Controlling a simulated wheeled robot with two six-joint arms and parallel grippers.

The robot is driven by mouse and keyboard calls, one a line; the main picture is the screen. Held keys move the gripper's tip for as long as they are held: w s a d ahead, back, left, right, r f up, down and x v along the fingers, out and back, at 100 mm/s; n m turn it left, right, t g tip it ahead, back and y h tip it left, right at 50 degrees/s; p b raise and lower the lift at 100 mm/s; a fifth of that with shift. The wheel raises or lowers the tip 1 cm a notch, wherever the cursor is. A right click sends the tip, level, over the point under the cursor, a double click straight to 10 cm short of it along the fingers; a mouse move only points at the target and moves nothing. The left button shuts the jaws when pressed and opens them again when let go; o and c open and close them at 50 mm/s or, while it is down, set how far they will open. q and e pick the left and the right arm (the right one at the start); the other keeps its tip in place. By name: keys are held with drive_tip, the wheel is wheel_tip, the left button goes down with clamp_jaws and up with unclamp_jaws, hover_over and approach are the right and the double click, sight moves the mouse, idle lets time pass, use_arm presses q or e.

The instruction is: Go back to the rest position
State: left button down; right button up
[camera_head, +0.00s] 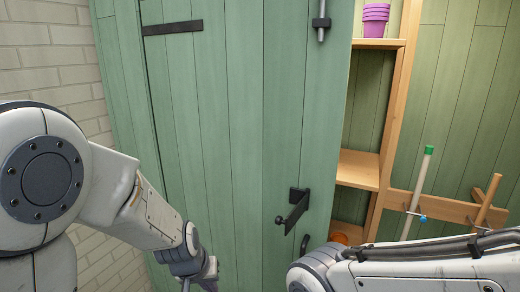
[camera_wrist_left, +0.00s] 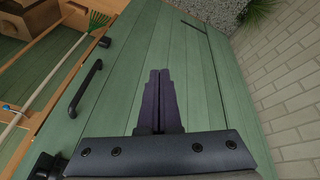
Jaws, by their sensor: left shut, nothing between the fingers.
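My left gripper (camera_wrist_left: 159,76) is shut and empty, its two dark fingers together in front of the green plank door in the left wrist view. In the head view my left arm comes in from the left, and the left gripper (camera_head: 203,276) shows only in part at the bottom edge. My right arm crosses the bottom right of the head view, and its gripper is out of the picture. The green door (camera_head: 220,120) stands in front of both arms. It has a black latch (camera_head: 293,206) and a dark handle (camera_wrist_left: 85,88).
Right of the door, a wooden shelf (camera_head: 358,170) holds stacked purple pots (camera_head: 375,20) on top and an orange item (camera_head: 338,238) low down. Long-handled tools (camera_head: 416,190) lean on a rail. A pale brick wall (camera_head: 50,60) stands at left.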

use_arm(q)
drive_tip(key=s+a+g+y, duration=0.1)
drive_tip(key=s+a, duration=0.6)
drive_tip(key=s, duration=0.1)
drive_tip(key=s+d+f+m+g+b, duration=0.3)
drive_tip(key=s+d+f+m+b, duration=0.5)
drive_tip(key=s+d+b, duration=0.5)
drive_tip(key=shift+s+d+f+h+b, duration=0.35)
drive_tip(key=shift+f+b, duration=0.25)
drive_tip(key=shift+b, duration=0.65)
